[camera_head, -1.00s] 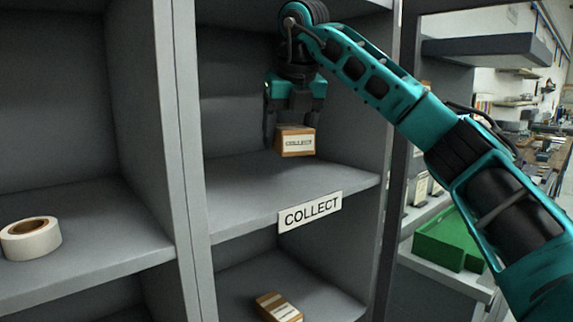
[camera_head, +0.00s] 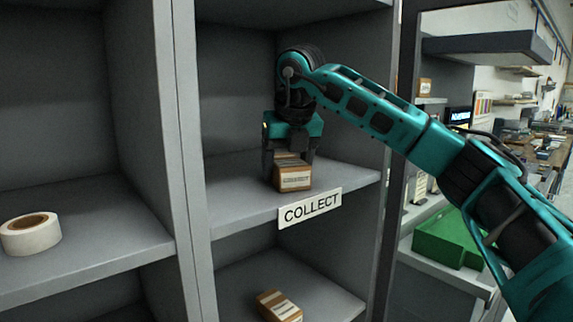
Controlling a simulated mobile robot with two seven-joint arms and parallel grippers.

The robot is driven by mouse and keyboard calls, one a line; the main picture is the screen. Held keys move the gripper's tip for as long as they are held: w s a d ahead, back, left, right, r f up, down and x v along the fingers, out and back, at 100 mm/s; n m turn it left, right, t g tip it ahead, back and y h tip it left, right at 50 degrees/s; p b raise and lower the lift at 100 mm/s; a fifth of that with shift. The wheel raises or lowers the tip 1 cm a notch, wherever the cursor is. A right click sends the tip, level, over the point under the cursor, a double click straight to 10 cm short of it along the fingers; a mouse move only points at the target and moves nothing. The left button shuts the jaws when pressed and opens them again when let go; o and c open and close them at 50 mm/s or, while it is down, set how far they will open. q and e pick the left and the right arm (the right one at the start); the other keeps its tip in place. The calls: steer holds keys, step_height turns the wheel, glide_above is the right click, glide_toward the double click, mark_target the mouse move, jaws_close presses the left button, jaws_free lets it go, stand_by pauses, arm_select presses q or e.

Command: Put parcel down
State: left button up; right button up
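A small brown parcel (camera_head: 293,178) with a white label is in the compartment whose shelf (camera_head: 235,203) carries the COLLECT sign (camera_head: 310,208). The parcel is at the shelf surface, near the front edge behind the sign; whether it bears fully on the shelf is hard to tell. My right gripper (camera_head: 290,165) comes down over it, with one finger on each side. The fingers appear closed on the parcel, though small gaps cannot be ruled out. My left gripper is not in view.
Another labelled parcel (camera_head: 279,306) lies in the compartment below. A roll of white tape (camera_head: 30,235) sits on the left shelf. Upright dividers (camera_head: 184,150) flank the compartment. A green bin (camera_head: 449,240) stands at right. Shelf room is free left of the parcel.

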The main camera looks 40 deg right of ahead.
mark_target(291, 163)
steer(key=o, duration=1.2)
steer(key=shift+r, duration=0.25)
steer(key=v, duration=0.7)
steer(key=shift+s+a+r, duration=0.1)
